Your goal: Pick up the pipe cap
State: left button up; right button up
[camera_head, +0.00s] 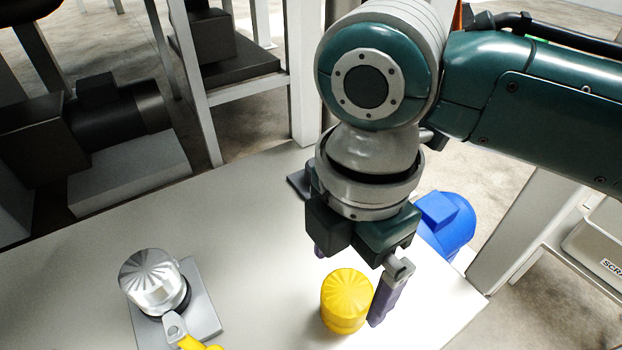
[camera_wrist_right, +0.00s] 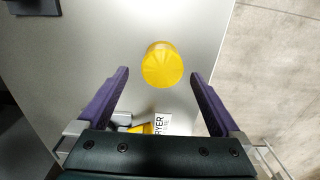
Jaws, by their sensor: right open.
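A yellow pipe cap (camera_head: 346,301) with a ribbed round top stands upright on the pale table, near its right side. It also shows in the right wrist view (camera_wrist_right: 162,66), just beyond the fingertips and between their lines. My right gripper (camera_head: 348,288) points down over it with two purple fingers spread apart and empty. In the right wrist view the open fingers (camera_wrist_right: 159,74) have clear gaps on both sides of the cap. I cannot tell whether the fingertips reach down beside it. My left gripper is not in view.
A silver ribbed-top part (camera_head: 153,280) stands on a grey plate (camera_head: 205,301) at the left, with a yellow handle (camera_head: 194,342) in front. A blue rounded object (camera_head: 447,222) lies behind my right gripper, near the table's right edge. The table (camera_head: 262,235) between is bare.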

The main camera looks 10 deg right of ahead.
aim_at(348, 290)
jog(key=f, duration=0.2)
jog(key=f+b, duration=0.1)
jog(key=f, duration=0.2)
jog(key=shift+s+d+f, duration=0.1)
jog(key=shift+s+f, duration=0.1)
jog(key=shift+f, duration=0.1)
jog(key=c, duration=1.5)
notch_tip(348, 290, up, 20)
jog(key=p, duration=0.4)
jog(key=shift+p, duration=0.3)
